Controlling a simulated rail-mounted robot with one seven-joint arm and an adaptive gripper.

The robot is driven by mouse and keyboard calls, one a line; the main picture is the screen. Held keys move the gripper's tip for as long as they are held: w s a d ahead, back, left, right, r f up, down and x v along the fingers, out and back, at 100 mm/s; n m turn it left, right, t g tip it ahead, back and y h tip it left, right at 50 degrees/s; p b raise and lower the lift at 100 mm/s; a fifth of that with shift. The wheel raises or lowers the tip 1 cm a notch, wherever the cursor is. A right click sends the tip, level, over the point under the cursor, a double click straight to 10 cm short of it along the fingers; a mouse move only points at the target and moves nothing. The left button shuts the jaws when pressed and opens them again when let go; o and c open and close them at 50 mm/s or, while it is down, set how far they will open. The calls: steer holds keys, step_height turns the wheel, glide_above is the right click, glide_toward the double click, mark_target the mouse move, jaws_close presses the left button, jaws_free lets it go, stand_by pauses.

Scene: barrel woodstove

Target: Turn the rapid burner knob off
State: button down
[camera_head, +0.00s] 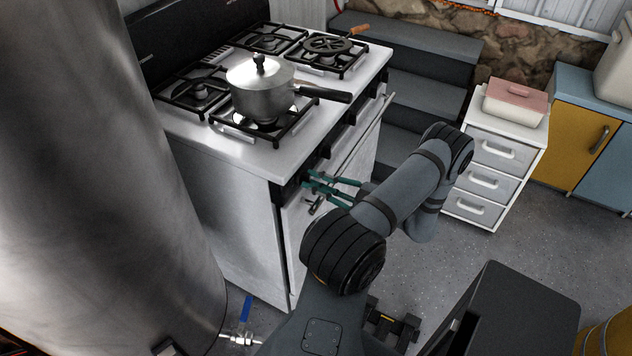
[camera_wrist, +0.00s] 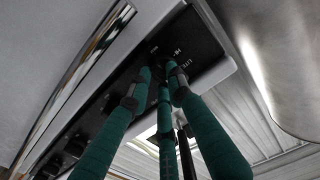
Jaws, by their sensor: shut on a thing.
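The stove's black control panel (camera_wrist: 108,88) carries a row of dark knobs (camera_wrist: 76,146) below the cooktop. My gripper (camera_head: 314,182) has teal fingers and reaches the near end of the panel on the stove front. In the wrist view the fingertips (camera_wrist: 160,76) come together at the panel beside white printed marks. They are shut on a dark knob there, which the fingers mostly hide. I cannot read from the marks which burner this knob serves or its exact angle.
A silver pot (camera_head: 262,94) stands on the near front burner, its black handle (camera_head: 322,93) sticking out over the front edge. The oven door handle (camera_head: 364,135) runs along the front below the panel. A white drawer unit (camera_head: 498,165) stands beyond my arm.

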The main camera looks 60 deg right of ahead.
stand_by(0.3)
steer(key=c, duration=1.6)
jaws_free()
steer(key=shift+o, duration=0.2)
steer(key=shift+s, duration=0.1)
steer(key=s+d, duration=0.1)
steer(key=s, duration=1)
steer(key=shift+s+d, duration=0.2)
steer(key=shift+s, duration=0.2)
steer(key=shift+w, duration=0.1)
steer(key=w, duration=0.4)
steer(key=w+a, duration=0.1)
steer(key=w, duration=0.7)
steer(key=shift+a, duration=0.2)
steer(key=shift+s, duration=0.2)
